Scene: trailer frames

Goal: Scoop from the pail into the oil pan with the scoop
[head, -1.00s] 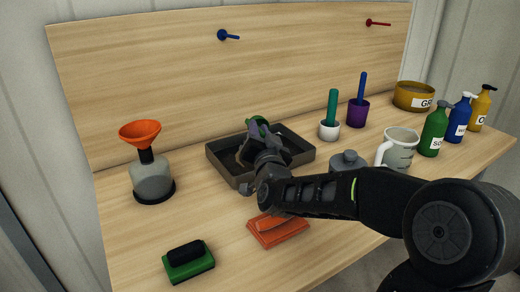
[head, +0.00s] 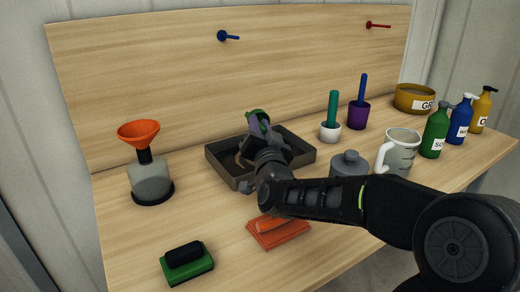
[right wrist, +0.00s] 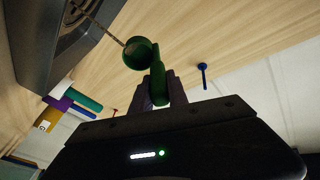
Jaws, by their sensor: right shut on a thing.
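The green scoop (head: 258,115) is held over the dark oil pan (head: 222,169) in the middle of the bench. My right gripper (head: 256,128) is shut on the scoop's handle. In the right wrist view the scoop's bowl (right wrist: 138,53) is tipped, and a thin brownish stream runs from it toward the pan (right wrist: 40,70). Some brownish stuff shows inside the pan, partly hidden by my gripper. The ochre pail (head: 415,98), with a label starting "GR", stands at the back right. My left gripper is out of view.
An orange funnel (head: 139,132) on a grey jar stands left of the pan.

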